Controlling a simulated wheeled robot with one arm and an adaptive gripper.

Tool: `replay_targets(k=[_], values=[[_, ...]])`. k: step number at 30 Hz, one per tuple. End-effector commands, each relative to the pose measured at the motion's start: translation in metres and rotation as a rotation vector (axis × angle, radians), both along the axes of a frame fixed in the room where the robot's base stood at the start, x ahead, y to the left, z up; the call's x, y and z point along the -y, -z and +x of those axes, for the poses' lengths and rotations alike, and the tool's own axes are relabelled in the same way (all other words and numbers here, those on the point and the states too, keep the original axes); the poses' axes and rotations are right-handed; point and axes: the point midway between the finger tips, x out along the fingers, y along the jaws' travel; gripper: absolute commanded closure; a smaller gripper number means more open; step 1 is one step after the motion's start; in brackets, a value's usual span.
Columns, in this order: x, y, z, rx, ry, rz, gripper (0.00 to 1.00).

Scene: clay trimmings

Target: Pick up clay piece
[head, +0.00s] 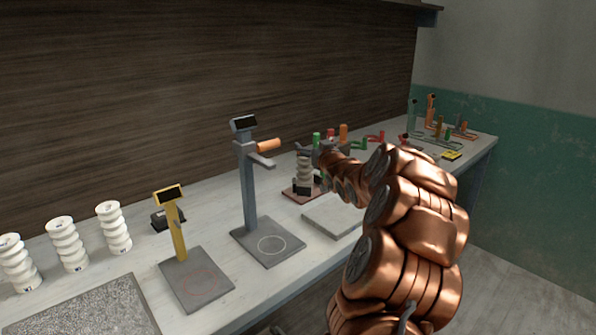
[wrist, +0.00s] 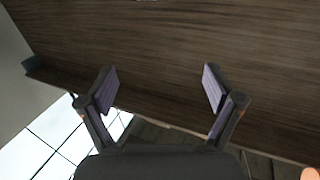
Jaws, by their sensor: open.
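I cannot make out a clay piece for certain in either view. A pale grey slab (head: 333,214) lies on the worktop just below my forearm in the head view; I cannot tell any loose clay on it. My gripper (wrist: 160,88) is open and empty in the wrist view, its two fingers wide apart with only dark wood panelling beyond them. In the head view my copper arm reaches over the worktop, and its far end is small among the tools, so the fingers are hard to tell there. The arm hides part of the worktop.
A grey stand (head: 249,195) with an orange handle and a yellow stand (head: 178,230) rise left of the arm. Several white ribbed cylinders (head: 66,244) stand at the far left, behind a speckled grey slab (head: 85,310). Coloured tools crowd the worktop's far end.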

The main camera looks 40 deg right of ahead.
Motion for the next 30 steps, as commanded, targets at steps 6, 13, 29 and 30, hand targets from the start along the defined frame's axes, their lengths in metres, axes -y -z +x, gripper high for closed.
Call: replay_targets(k=[6, 13, 29, 30], values=[[0.006, 0.030, -0.005, -0.004, 0.011, 0.003, 0.09], [0.008, 0.067, -0.007, -0.006, 0.014, 0.005, 0.09], [0.015, 0.078, 0.016, -0.001, 0.010, -0.001, 0.09], [0.016, 0.078, 0.019, -0.002, 0.009, 0.000, 0.09]])
